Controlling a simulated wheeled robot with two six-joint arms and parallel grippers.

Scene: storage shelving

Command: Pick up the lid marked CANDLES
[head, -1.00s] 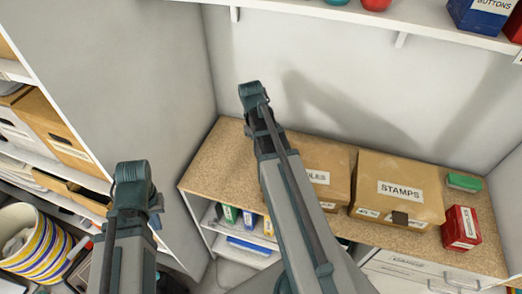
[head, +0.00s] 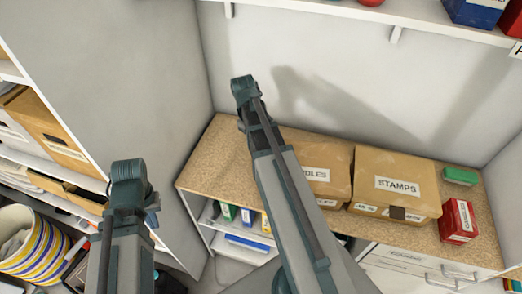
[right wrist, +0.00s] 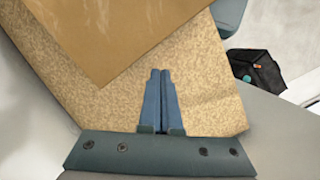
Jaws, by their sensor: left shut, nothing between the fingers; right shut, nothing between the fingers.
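A brown cardboard box (head: 326,188) stands on the speckled counter, its top label ending in "DLES"; my right arm covers the rest of the word and the box's left part. A brown cardboard surface (right wrist: 100,35) fills the upper left of the right wrist view, with no label showing. My right gripper (right wrist: 161,73) is shut and empty, seen over the speckled counter beside that surface, apart from it in the picture. In the head view it is hidden by my arm. My left gripper (head: 152,217) shows only in part beside my left arm, far left of the boxes, shut and empty.
A box marked STAMPS (head: 398,185) stands close on the right of the DLES box. Farther right are a green box (head: 460,176) and a red box (head: 459,220). The counter (head: 212,165) is bare at its left end. A wall shelf (head: 330,14) runs above.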

